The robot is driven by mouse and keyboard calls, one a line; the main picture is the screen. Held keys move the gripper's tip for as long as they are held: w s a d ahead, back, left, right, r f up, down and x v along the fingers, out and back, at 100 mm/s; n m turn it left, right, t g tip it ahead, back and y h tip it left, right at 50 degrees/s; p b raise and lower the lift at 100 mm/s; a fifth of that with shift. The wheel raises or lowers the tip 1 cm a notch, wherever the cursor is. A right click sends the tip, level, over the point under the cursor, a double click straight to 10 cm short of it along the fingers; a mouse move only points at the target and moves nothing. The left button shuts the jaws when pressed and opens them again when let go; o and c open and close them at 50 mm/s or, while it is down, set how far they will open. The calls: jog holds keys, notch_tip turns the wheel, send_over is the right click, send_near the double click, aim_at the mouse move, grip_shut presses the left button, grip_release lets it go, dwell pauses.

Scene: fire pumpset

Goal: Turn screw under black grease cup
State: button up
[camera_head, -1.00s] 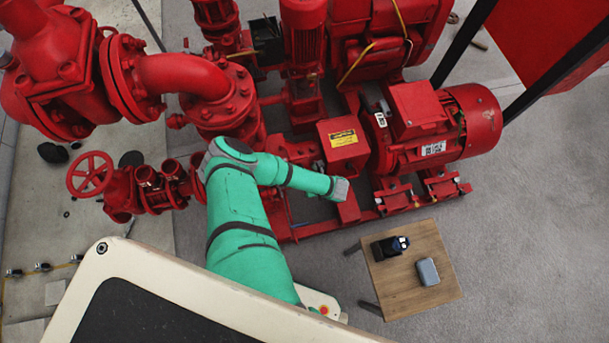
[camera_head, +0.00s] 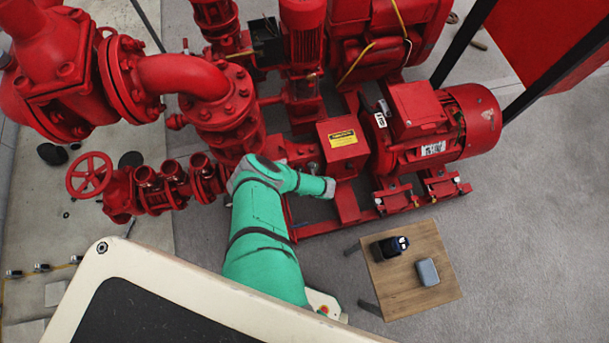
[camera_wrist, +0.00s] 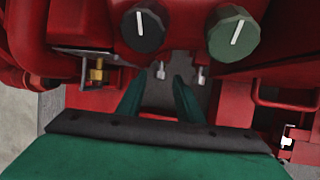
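In the wrist view, the black grease cup (camera_wrist: 143,29) with a white line on its top is at the upper middle. A small silver screw (camera_wrist: 161,70) shows just below it in the picture. A second, grey-green cup (camera_wrist: 234,33) is on the right, with another small silver screw (camera_wrist: 202,74) below and left of it. My gripper (camera_wrist: 160,76) has its two green fingers apart, with nothing between them that I can see held. The black cup's screw appears between the fingertips; I cannot tell the depth gap or any contact. In the head view, my arm hides the fingers and cups.
A brass fitting (camera_wrist: 96,72) and red pipework lie left in the wrist view. A red bracket (camera_wrist: 285,95) is at the right. In the head view, the red motor (camera_head: 440,125) stands beyond my arm, and a wooden table (camera_head: 410,290) with two small items stands right.

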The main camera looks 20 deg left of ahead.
grip_shut()
jog(key=shift+s+a, duration=0.1)
jog(key=shift+a, duration=0.15)
jog(key=t+h, duration=0.2)
jog(key=h, duration=0.1)
jog(key=a+n+t+h, duration=0.1)
jog(key=shift+s+h, duration=0.4)
dwell(0.5)
grip_release()
jog(key=shift+w, duration=0.1)
